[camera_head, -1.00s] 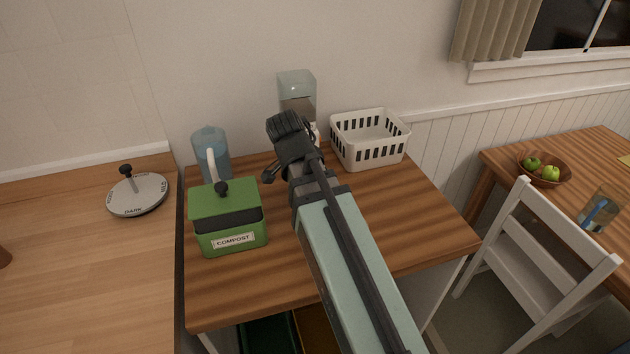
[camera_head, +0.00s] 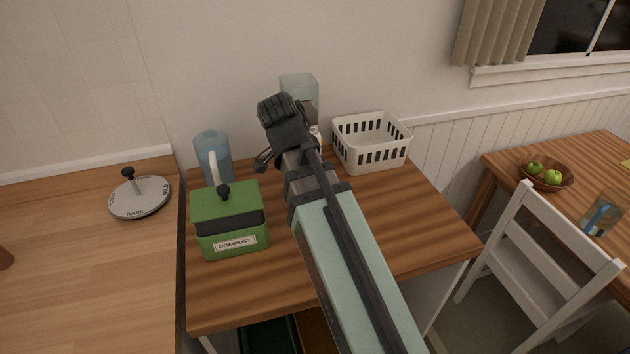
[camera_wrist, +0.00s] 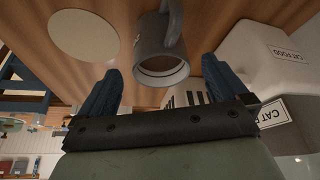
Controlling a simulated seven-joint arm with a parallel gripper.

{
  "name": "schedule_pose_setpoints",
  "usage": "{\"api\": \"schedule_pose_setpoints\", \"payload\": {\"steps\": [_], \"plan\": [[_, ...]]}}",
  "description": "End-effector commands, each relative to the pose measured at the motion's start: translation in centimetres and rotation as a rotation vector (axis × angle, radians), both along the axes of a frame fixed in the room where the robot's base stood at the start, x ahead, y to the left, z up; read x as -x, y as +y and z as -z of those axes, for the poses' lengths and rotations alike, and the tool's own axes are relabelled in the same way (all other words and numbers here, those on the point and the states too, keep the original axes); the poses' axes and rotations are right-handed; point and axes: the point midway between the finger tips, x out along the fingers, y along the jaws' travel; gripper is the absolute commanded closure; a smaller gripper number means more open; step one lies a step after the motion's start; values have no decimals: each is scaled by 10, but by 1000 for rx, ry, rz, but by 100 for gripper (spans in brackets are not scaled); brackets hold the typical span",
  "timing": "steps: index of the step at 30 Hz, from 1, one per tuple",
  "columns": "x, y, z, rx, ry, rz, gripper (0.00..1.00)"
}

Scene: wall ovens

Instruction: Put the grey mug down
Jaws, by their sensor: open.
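The grey mug (camera_wrist: 160,48) shows in the wrist view, with its round mouth facing me and its handle at the top of the picture. It appears to rest on the wooden table top (camera_wrist: 215,14). My gripper (camera_wrist: 162,66) is open, with one dark finger on each side of the mug and visible gaps between them. In the head view, my gripper (camera_head: 263,160) is mostly hidden by my wrist, and the mug is hidden behind my arm.
A green compost bin (camera_head: 229,220), a blue pitcher (camera_head: 213,155), a white basket (camera_head: 372,155) and a tall pale dispenser (camera_head: 299,88) surround my gripper. A cat-food container (camera_wrist: 262,50) and a pale disc (camera_wrist: 84,36) show in the wrist view. The table's front right is clear.

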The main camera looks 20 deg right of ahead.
Motion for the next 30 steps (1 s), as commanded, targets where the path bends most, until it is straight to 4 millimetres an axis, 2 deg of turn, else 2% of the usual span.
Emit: {"api": "schedule_pose_setpoints", "payload": {"steps": [6,16,30], "plan": [[3,12,-32,0,-3,-1,0],[9,23,-60,1,0,0,0],[10,25,-65,1,0,0,43]]}}
